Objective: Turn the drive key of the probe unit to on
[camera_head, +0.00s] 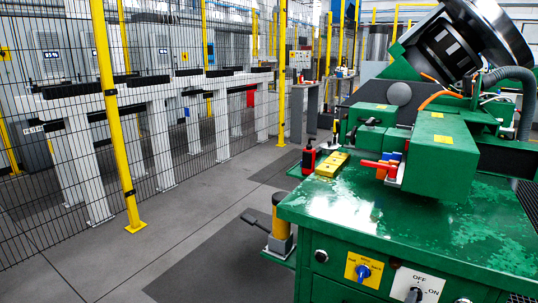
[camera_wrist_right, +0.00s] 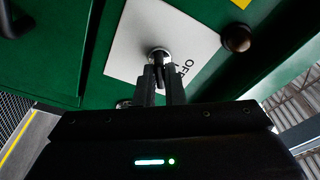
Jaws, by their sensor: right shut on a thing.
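The drive key sits in a round metal lock (camera_wrist_right: 159,52) on a white plate (camera_wrist_right: 140,35) on the green cabinet front. The plate also shows at the bottom of the head view (camera_head: 402,283), with OFF printed above the lock and ON to the right. My right gripper (camera_wrist_right: 160,75) is shut on the key, its two dark fingers close together at the lock. The fingers hide most of the key, so its exact angle is unclear. OFF shows beside the fingers in the wrist view; ON is not visible there. My left gripper is not in view.
A yellow plate with a blue selector knob (camera_head: 363,271) is left of the white plate. A dark round button (camera_head: 394,262) lies between them. The green machine top (camera_head: 350,215) is above the panel. A yellow-post mesh fence (camera_head: 118,130) stands left across open floor.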

